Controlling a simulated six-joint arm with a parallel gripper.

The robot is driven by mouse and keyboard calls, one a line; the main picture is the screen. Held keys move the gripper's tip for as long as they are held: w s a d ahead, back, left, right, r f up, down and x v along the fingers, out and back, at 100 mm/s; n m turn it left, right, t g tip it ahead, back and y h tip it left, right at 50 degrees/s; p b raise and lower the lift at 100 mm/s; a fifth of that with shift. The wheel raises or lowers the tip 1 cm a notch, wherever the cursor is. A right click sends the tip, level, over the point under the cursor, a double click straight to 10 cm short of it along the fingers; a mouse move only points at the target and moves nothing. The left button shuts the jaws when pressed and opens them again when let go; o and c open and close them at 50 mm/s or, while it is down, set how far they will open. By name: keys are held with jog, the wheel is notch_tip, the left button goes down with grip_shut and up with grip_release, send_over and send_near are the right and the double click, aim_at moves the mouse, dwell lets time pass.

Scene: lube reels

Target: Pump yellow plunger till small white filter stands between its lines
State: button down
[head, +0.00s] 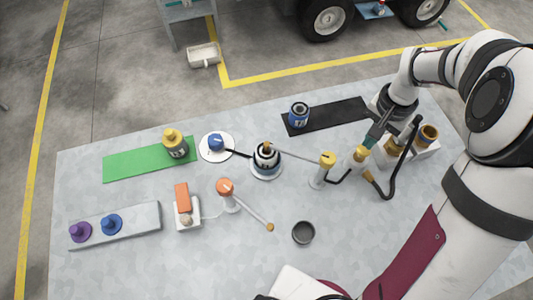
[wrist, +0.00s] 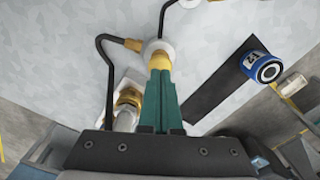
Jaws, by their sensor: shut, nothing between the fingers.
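My gripper (head: 369,141) is shut and empty, its green fingers pointing down at the yellow plunger (head: 361,153). In the wrist view the closed fingertips (wrist: 160,73) are right over the plunger's yellow top (wrist: 159,60); I cannot tell whether they touch. A white rim (wrist: 153,46) shows around the yellow part. Black hoses run from the pump. A white post with a yellow top (head: 327,159) stands to its left. I cannot make out with certainty which part is the small white filter, and no lines are readable.
An amber jar (head: 428,133) stands right of the pump. A blue can (head: 299,114) is on a black mat (head: 345,115). The table front has free room.

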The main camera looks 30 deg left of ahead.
jog(key=shift+f, duration=1.85)
jog(key=shift+r, duration=3.8)
jog(key=s+d+r+m+y, duration=0.1)
jog(key=s+r, duration=0.2)
jog(key=s, duration=1)
jog(key=s+d+r+m, duration=0.1)
jog(key=s+d+r, duration=0.1)
jog(key=s, duration=1)
jog(key=shift+s+r+m+y, duration=0.3)
jog(key=shift+s+r+y, duration=0.1)
jog(key=shift+r, duration=0.3)
jog(key=c, duration=1.6)
grip_release()
jog(key=shift+d, duration=0.15)
